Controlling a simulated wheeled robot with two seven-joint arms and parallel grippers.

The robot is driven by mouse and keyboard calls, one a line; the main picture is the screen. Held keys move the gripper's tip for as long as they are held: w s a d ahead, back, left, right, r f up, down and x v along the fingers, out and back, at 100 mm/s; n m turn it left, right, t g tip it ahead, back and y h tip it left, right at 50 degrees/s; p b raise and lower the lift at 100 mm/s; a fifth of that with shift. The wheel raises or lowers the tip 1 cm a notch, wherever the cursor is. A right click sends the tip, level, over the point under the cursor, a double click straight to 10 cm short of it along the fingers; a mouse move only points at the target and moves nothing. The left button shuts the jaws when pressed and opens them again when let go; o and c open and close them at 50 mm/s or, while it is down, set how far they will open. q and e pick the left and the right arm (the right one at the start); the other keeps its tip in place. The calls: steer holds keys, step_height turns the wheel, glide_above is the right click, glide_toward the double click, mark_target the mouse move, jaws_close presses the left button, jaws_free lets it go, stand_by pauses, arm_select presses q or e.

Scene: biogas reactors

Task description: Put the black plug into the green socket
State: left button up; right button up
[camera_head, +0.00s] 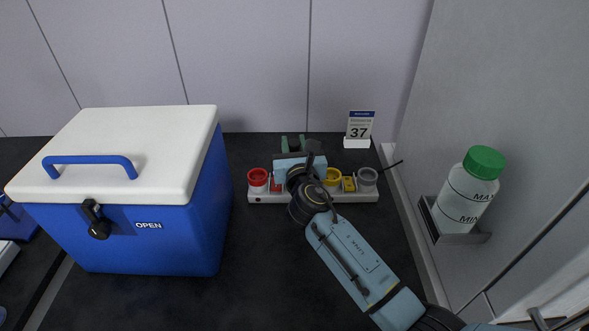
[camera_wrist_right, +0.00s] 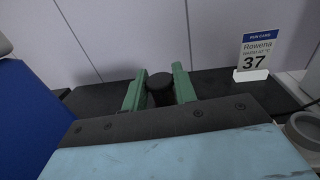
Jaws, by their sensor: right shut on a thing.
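My right gripper (camera_head: 293,144) reaches over the middle of a white socket strip (camera_head: 318,197) and past its back edge. In the wrist view its green fingers (camera_wrist_right: 159,92) are shut on the black plug (camera_wrist_right: 160,82), whose round dark top shows between them. In the head view I cannot make out the plug. The strip carries a red socket (camera_head: 257,177), a yellow socket (camera_head: 332,177) and a grey socket (camera_head: 367,177). I see no green socket; my right wrist hides the middle of the strip. My left gripper is not in view.
A blue cooler box (camera_head: 150,245) with a white lid stands left of the strip. A card marked 37 (camera_head: 360,126) stands behind the strip. A green-capped bottle (camera_head: 470,195) sits in a wall holder at the right. A thin black rod (camera_head: 391,165) sticks out near the grey socket.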

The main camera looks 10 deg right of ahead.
step_height(320, 180, down, 5)
steer(key=b, duration=0.2)
steer(key=shift+b, duration=0.35)
steer(key=shift+f, duration=0.1)
steer(key=shift+f, duration=0.1)
steer(key=shift+f+b, duration=0.3)
steer(key=o, duration=1)
steer(key=shift+r, duration=0.2)
